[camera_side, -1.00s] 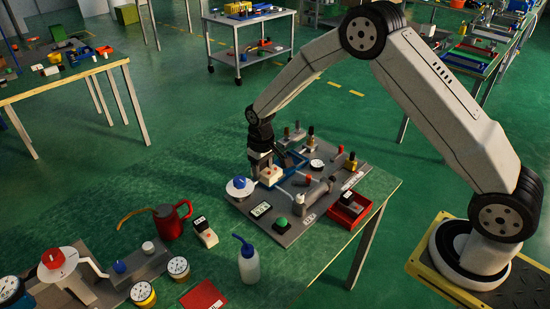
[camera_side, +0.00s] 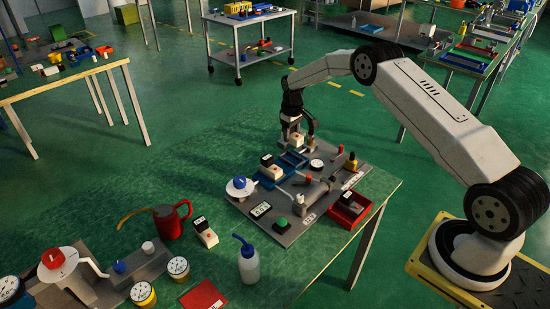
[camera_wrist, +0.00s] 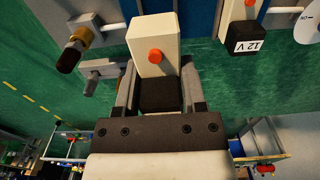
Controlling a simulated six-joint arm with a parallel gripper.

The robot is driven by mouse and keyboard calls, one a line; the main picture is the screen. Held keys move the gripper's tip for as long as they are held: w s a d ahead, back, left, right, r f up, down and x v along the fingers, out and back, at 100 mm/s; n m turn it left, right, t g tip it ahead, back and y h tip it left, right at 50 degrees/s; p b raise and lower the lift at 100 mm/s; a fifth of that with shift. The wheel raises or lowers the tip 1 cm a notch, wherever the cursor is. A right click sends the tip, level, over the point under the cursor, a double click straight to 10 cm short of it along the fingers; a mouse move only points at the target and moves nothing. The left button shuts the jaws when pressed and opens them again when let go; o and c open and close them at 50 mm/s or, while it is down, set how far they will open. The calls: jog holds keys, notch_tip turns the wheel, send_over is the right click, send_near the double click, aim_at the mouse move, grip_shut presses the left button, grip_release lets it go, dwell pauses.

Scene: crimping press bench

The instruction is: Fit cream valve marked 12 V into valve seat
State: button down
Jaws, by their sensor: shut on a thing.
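My gripper (camera_side: 297,125) is shut on a cream valve (camera_side: 296,140) above the back of the board. In the wrist view my gripper (camera_wrist: 159,85) has a finger on each side of this cream valve (camera_wrist: 152,38), which has an orange button and a black end. No marking is readable on it. A second cream valve (camera_side: 269,166) stands on the left part of the board. In the wrist view a cream valve with a black end marked 12 V (camera_wrist: 246,40) is at the upper right, outside the fingers. I cannot make out the valve seat for certain.
The grey board (camera_side: 238,203) bears a blue tray (camera_side: 291,161), a white dial (camera_side: 317,164), a green button (camera_side: 281,223) and upright brass-and-dark fittings near the gripper. A red bin (camera_side: 349,212) is at its right.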

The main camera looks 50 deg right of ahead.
jog(key=shift+f, duration=0.2)
dwell(0.4)
send_over(290, 159)
jog(key=shift+f, duration=2.7)
jog(key=shift+f, duration=1.05)
jog(key=shift+c, duration=0.4)
grip_release()
jog(key=shift+s, duration=0.1)
jog(key=shift+r, duration=3.9)
jog(key=shift+a+r, duration=0.1)
